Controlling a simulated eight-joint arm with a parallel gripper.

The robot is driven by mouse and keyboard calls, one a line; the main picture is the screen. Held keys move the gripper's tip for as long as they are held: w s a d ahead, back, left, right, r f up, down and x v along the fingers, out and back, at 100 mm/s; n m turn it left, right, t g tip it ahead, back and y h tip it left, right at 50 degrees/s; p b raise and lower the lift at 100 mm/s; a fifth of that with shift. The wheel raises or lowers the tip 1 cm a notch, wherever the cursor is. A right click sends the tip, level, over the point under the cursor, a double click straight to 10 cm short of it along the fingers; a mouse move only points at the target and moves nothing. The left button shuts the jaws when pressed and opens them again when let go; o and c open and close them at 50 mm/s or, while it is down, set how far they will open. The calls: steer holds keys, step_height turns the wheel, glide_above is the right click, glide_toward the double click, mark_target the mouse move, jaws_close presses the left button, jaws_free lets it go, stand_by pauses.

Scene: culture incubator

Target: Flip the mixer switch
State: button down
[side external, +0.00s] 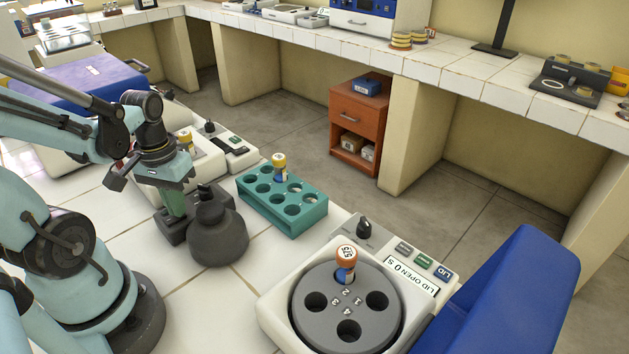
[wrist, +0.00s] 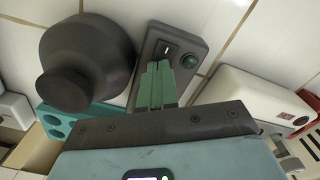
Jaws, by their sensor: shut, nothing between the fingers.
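The mixer shows as a dark grey control box (wrist: 196,47) beside a dark rounded body (wrist: 85,62); both also show in the side external view, the rounded body (side external: 217,236) in front. On the box are a small switch (wrist: 168,47) with a white mark and a round green button (wrist: 189,61). My gripper (wrist: 158,68) has its green fingers together with nothing between them. The fingertips are over the box, close to the switch; I cannot tell if they touch it. In the side external view my gripper (side external: 175,212) points down at the box, partly hiding it.
A teal tube rack (side external: 310,218) with one capped tube (side external: 279,168) stands right of the mixer. A centrifuge (side external: 270,312) with an open blue lid (side external: 510,290) is at the front right. A pale device (wrist: 245,95) lies beyond the box.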

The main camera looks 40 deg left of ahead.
steer(key=shift+r, duration=0.1)
step_height(320, 180, up, 7)
stand_by(0.8)
steer(key=w+d+m+t, duration=0.1)
steer(key=w, duration=0.1)
steer(key=w+d+m+t, duration=0.1)
steer(key=w+d, duration=0.1)
steer(key=w+d+m+t, duration=0.1)
steer(key=w, duration=0.1)
steer(key=shift+d+y, duration=0.35)
steer(key=shift+y, duration=0.05)
steer(key=w+d+r+m+t, duration=0.2)
steer(key=w+d+m+t, duration=0.1)
steer(key=d, duration=0.3)
steer(key=shift+w+d+t+h, duration=0.2)
steer(key=shift+w+t+h, duration=0.2)
steer(key=shift+w+t, duration=0.3)
